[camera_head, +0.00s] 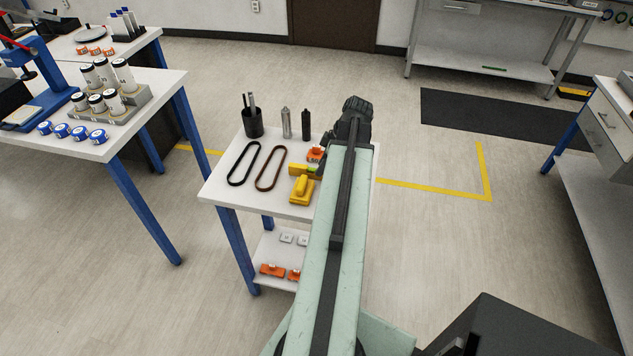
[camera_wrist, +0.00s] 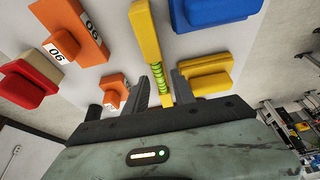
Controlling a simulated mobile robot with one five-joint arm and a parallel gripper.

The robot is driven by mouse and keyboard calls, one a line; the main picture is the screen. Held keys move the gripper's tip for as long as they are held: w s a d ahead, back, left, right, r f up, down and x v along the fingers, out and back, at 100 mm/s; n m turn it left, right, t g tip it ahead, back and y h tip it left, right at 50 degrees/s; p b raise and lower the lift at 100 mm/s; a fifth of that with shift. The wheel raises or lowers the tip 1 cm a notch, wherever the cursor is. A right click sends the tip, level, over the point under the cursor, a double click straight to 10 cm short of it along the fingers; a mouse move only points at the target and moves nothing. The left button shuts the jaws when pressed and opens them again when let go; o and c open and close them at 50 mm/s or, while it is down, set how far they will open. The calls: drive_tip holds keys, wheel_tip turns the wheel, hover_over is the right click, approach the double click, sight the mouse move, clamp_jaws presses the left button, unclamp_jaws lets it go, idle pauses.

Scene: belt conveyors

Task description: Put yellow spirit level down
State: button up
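The yellow spirit level (camera_wrist: 145,28) with its green vial runs between the two fingers of my gripper (camera_wrist: 163,90) in the wrist view. In the head view a bit of the level (camera_head: 297,168) shows over the small white table (camera_head: 225,189), just behind a yellow block (camera_head: 301,191). My arm hides the rest of it and the fingers there. I cannot tell whether the level touches the tabletop.
The yellow block (camera_wrist: 212,72), a blue block (camera_wrist: 212,10), orange blocks (camera_wrist: 78,28) and a red block (camera_wrist: 28,82) surround the level. The table's front-left corner is bare.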

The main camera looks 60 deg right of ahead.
drive_tip(key=b+x, duration=0.2)
drive_tip(key=x, duration=0.1)
drive_tip(key=shift+s+f, duration=0.1)
drive_tip(key=shift+f, duration=0.1)
drive_tip(key=shift+r, duration=0.2)
clamp_jaws()
drive_tip(key=shift+r+p, duration=0.1)
drive_tip(key=shift+p, duration=0.25)
